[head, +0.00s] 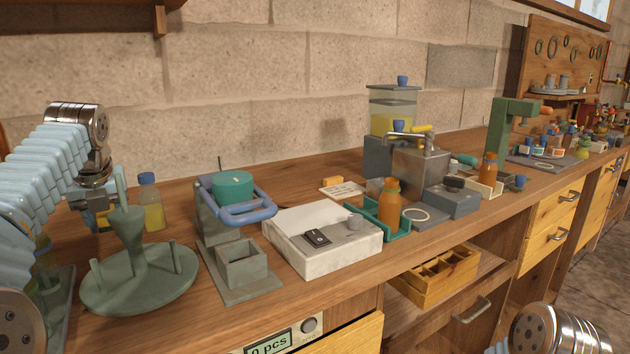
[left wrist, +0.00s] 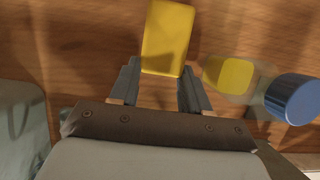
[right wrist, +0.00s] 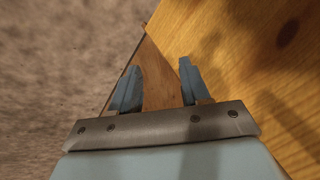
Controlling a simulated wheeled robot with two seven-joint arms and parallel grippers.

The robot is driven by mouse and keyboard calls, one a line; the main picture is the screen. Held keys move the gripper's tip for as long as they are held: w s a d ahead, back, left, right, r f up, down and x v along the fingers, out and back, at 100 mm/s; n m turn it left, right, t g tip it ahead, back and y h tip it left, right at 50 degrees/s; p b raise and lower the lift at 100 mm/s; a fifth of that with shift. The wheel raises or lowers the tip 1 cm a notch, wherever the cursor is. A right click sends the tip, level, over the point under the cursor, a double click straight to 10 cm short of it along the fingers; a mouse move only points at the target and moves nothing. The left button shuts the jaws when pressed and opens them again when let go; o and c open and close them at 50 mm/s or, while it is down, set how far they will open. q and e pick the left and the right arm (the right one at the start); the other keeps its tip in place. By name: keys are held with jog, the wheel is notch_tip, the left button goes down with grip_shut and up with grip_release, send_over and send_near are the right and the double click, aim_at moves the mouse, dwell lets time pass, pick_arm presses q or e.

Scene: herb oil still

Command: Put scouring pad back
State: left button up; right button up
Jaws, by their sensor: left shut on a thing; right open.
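The scouring pad appears to be the yellow block (left wrist: 167,38) between my left fingers in the left wrist view. My left gripper (left wrist: 159,82) is shut on its near end, and the pad sticks out beyond the fingertips over the wooden bench. In the head view my left gripper (head: 97,216) is at the left of the bench, behind the green stand (head: 137,260) and left of a blue-capped bottle (head: 150,203); the stand and arm partly hide it. My right gripper (right wrist: 154,82) is open and empty beside a wooden drawer front, with floor below.
The blue-capped bottle with yellow liquid (left wrist: 228,75) is close right of my left fingers. Bare bench shows along the front edge.

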jog(key=s+a+g, duration=0.1)
jog(key=s+a, duration=0.3)
jog(key=shift+a+f+n+y, duration=0.2)
jog(key=shift+a+n+y, duration=0.15)
jog(key=shift+n+y, duration=0.05)
